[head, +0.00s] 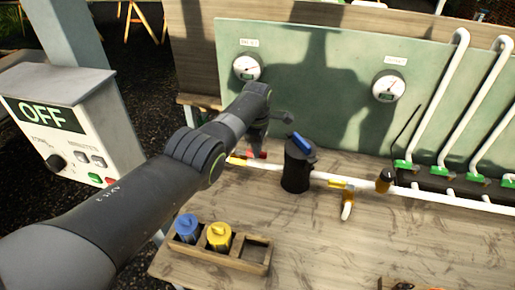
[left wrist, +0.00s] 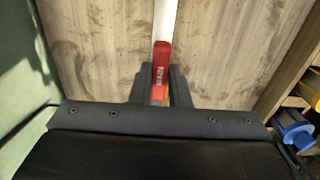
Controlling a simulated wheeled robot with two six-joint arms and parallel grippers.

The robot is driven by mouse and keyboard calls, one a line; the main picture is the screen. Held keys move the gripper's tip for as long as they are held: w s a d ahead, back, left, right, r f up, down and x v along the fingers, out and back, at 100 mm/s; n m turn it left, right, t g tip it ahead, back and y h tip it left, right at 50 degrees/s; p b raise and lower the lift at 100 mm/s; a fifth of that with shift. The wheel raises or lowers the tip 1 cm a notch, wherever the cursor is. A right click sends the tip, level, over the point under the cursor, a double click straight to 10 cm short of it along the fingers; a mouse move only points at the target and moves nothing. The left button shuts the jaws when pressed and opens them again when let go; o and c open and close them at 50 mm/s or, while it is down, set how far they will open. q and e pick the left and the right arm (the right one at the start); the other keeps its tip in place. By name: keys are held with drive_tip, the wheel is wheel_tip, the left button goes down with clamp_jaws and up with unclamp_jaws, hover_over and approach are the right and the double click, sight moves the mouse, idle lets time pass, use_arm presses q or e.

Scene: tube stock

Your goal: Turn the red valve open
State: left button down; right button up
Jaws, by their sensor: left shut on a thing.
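The red valve (left wrist: 162,58) is a red lever handle with lettering, lying in line with a white pipe (left wrist: 165,15) in the left wrist view. My left gripper (left wrist: 161,84) is shut on this handle, with one dark finger on each side of it. In the head view my left arm reaches across to the pipe, and a little red of the valve (head: 262,154) shows beside the left gripper (head: 254,148). The arm and gripper hide most of the valve there. My right gripper is not in view.
A wooden rack (head: 222,256) holds a blue and a yellow cartridge at the front. A control box (head: 75,120) reads OFF. Gauges (head: 247,67) sit on the green back panel (head: 310,100).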

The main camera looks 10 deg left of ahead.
use_arm(q)
drive_tip(key=shift+a, duration=0.1)
drive_tip(key=c, duration=1.4)
unclamp_jaws()
drive_tip(key=shift+w, duration=0.1)
drive_tip(key=shift+o, duration=0.2)
drive_tip(key=shift+r, duration=0.5)
wheel_tip(320, 180, up, 2)
drive_tip(key=shift+r+p, duration=0.25)
drive_tip(key=shift+p, duration=0.45)
wheel_tip(320, 180, up, 14)
drive_tip(key=b, duration=0.2)
drive_tip(key=shift+b, duration=0.3)
drive_tip(key=shift+f, duration=0.1)
